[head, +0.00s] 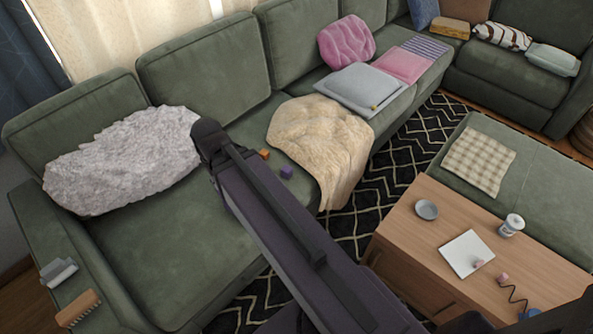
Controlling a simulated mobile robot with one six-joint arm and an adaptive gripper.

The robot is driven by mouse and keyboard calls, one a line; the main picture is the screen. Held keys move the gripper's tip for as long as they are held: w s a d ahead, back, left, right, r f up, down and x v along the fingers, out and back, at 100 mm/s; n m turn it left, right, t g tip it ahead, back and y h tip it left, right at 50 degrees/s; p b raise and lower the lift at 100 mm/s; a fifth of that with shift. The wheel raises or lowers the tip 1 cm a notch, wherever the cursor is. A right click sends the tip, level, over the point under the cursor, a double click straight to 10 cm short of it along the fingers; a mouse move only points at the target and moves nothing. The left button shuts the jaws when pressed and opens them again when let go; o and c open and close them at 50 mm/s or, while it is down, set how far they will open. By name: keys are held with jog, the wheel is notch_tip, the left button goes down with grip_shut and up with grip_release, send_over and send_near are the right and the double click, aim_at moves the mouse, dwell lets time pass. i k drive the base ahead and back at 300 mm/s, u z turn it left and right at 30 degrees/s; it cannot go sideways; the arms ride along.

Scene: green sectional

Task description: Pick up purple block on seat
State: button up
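The small purple block (286,172) lies on the green seat cushion, just right of my arm and left of the beige blanket. A small orange block (264,154) lies close behind it, to the left. The green sectional's seat (165,245) is partly covered by my arm, which crosses the picture from the lower right up to the middle left. My gripper cannot be made out in the head view.
A grey fluffy cushion (120,160) and a beige blanket (322,135) lie on the sofa. A wooden table (420,262) at right holds a dish (427,210), a white sheet (467,253) and a cup (511,225). Two brushes lie on the left armrest.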

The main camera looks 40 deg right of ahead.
aim_at(287, 172)
jog(key=z, duration=0.65)
jog(key=k, duration=0.5)
jog(key=z, duration=0.25)
jog(key=i, duration=0.5)
jog(key=u, duration=0.05)
